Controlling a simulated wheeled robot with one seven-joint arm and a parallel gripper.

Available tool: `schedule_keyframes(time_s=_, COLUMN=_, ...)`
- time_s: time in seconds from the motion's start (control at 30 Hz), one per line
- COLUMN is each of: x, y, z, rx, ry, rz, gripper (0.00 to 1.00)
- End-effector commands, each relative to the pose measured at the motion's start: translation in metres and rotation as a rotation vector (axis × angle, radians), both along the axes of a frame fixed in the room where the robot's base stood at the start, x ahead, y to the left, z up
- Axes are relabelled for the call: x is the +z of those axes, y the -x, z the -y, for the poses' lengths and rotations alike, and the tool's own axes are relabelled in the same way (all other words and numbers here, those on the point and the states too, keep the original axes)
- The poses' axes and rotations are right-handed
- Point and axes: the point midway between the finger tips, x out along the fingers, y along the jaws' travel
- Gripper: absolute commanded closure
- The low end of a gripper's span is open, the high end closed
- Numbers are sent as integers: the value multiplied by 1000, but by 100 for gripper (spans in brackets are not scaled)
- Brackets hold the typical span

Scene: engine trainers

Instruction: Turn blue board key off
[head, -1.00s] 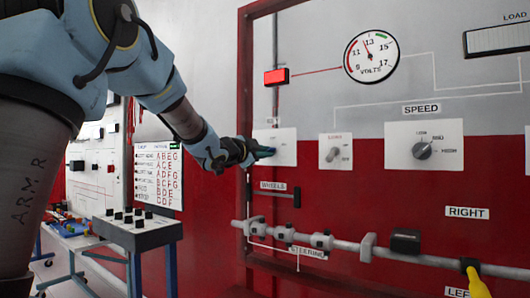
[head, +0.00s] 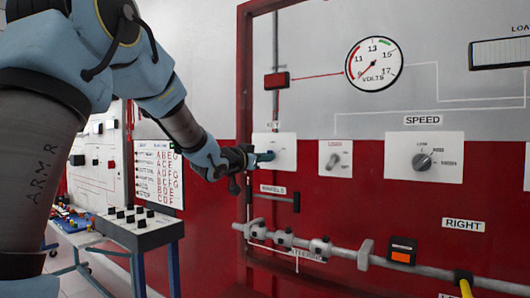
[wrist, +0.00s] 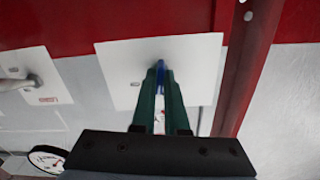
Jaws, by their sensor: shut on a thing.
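The blue key (wrist: 160,78) stands out from a white plate (wrist: 200,62) in the wrist view, between the two green fingers of my gripper (wrist: 161,72). My gripper is shut on the key. In the head view my gripper (head: 266,156) is at the white plate labelled KEY (head: 285,146), left of the switch plates. The key itself is mostly hidden there by the fingers. The volts gauge (head: 374,63) has its needle at the low left end. The lamp box (head: 277,81) above the key is dark red.
To the right are a toggle switch plate (head: 336,158) and a SPEED knob plate (head: 424,157). A grey steering rod (head: 345,252) runs below, with a box showing an orange face (head: 403,250).

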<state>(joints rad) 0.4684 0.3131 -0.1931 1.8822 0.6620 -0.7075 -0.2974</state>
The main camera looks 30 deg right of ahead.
Motion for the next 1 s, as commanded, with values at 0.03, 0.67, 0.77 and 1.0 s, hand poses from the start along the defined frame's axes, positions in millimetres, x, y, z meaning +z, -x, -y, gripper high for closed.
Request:
schedule_keyframes(time_s=0.03, x=1, y=-1, z=-1, rx=1, ry=12, rz=-28, gripper=100)
schedule_keyframes(time_s=0.67, x=-1, y=0, z=0, rx=0, ry=90, rz=-167, gripper=100)
schedule_keyframes(time_s=0.77, x=-1, y=0, z=0, rx=0, ry=90, rz=-167, gripper=100)
schedule_keyframes(time_s=1.0, x=-1, y=0, z=0, rx=0, ry=90, rz=-167, gripper=80)
